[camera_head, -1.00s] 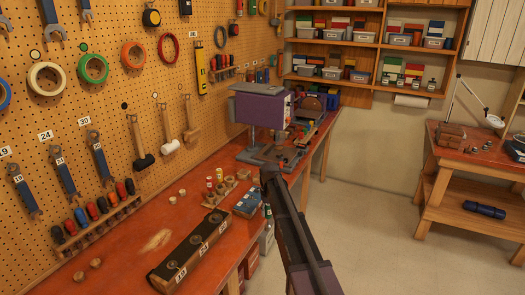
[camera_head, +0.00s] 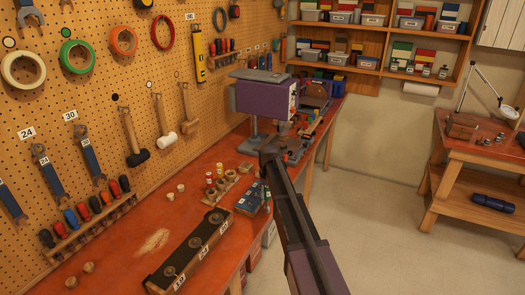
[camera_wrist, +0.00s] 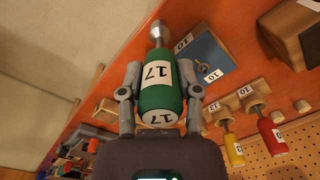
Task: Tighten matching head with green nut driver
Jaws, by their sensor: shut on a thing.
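The green nut driver (camera_wrist: 158,92), with white labels reading 17 and a metal socket at its end, is in the wrist view. My gripper (camera_wrist: 160,88) is shut on its handle, one finger on each side. A blue block (camera_wrist: 207,55) with labels that seem to read 10 lies near the socket, apart from it in the picture. The block also shows in the head view (camera_head: 249,200) on the red bench. Which head matches 17 I cannot tell. In the head view, my arm hides most of the gripper.
A wooden rack (camera_wrist: 251,92) holds a yellow driver (camera_wrist: 233,149) and a red driver (camera_wrist: 271,135). A long dark block (camera_head: 163,272) with round heads and number labels stands on the bench (camera_head: 130,215). A purple machine (camera_head: 262,97) stands further back; pegboard tools line the wall.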

